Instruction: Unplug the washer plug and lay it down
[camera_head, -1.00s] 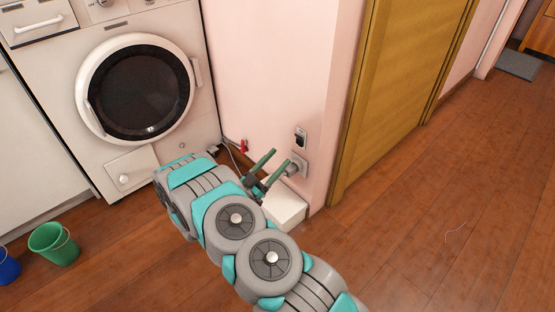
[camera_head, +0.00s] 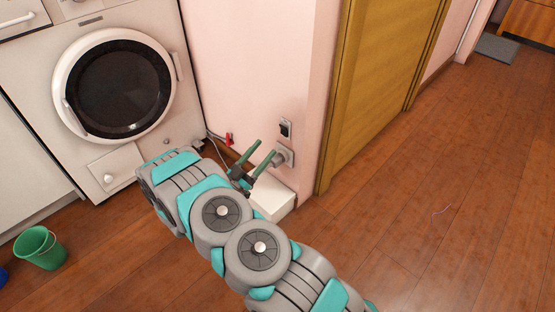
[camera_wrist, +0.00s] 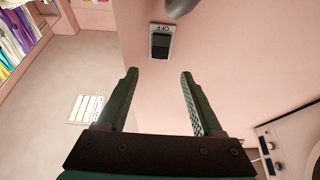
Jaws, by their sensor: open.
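A grey plug (camera_head: 280,158) sits in the wall socket low on the pink wall, right of the washer (camera_head: 116,85). My gripper (camera_head: 266,147) is open and empty, with its two green fingers just left of the plug in the head view. Whether a finger touches the plug cannot be told. In the wrist view my gripper (camera_wrist: 157,75) is also open, its fingers apart with nothing between them. A rounded grey part (camera_wrist: 182,8), likely the plug, is cut off at that view's top edge, beyond the fingertips.
A wall switch (camera_head: 286,129) is just above the socket; it also shows marked OFF in the wrist view (camera_wrist: 160,43). A white box (camera_head: 275,202) is on the floor below. A red fitting (camera_head: 229,139) is left.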

